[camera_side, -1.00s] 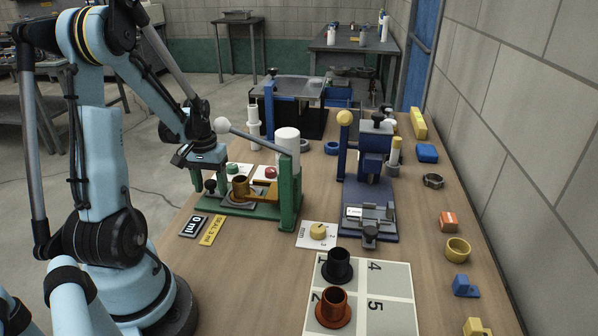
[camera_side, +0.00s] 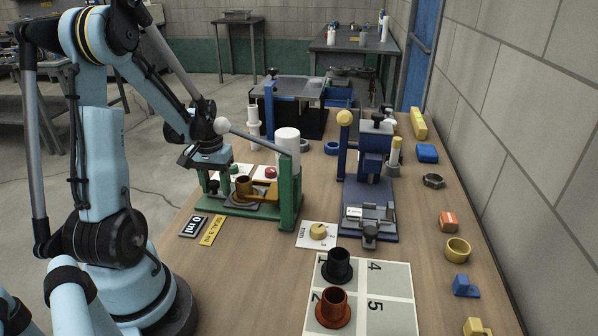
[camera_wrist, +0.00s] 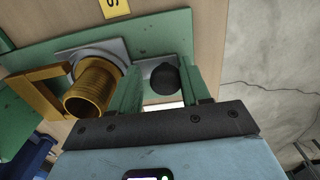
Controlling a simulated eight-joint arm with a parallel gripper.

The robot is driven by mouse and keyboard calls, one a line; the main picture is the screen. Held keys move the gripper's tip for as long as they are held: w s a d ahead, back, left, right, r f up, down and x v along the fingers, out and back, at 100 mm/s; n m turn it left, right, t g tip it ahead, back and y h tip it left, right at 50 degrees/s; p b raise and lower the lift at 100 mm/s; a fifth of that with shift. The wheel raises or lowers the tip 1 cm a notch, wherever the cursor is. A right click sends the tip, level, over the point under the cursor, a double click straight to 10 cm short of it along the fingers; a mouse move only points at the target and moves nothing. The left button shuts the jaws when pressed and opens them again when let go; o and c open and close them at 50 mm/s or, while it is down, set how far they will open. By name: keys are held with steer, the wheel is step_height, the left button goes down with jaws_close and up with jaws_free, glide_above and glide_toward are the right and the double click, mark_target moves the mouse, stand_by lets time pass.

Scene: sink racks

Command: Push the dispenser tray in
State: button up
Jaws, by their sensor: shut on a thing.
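The green dispenser (camera_side: 289,200) stands on the table with its lever and white cylinder. Its grey tray (camera_wrist: 112,48) carries a brass cup (camera_side: 244,187), which also shows in the wrist view (camera_wrist: 92,88). A round black knob (camera_wrist: 165,78) sits at the tray's outer end. My gripper (camera_wrist: 167,80) has its two fingers on either side of this knob and is shut on it. In the side view my gripper (camera_side: 218,182) is at the left end of the green base and hides the knob.
A yellow tag (camera_side: 212,230) and a black tag (camera_side: 192,226) lie in front of the dispenser. A dial card (camera_side: 317,235) is to the right. A blue press (camera_side: 370,190) stands further right. A numbered mat (camera_side: 390,300) holds two flanged cups.

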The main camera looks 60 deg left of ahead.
steer(key=shift+w+d+f, duration=0.2)
steer(key=shift+w+d, duration=0.8)
steer(key=shift+w, duration=0.1)
steer(key=o, duration=0.7)
steer(key=shift+r, duration=0.1)
steer(key=shift+d+r, duration=0.1)
steer(key=shift+r, duration=2.85)
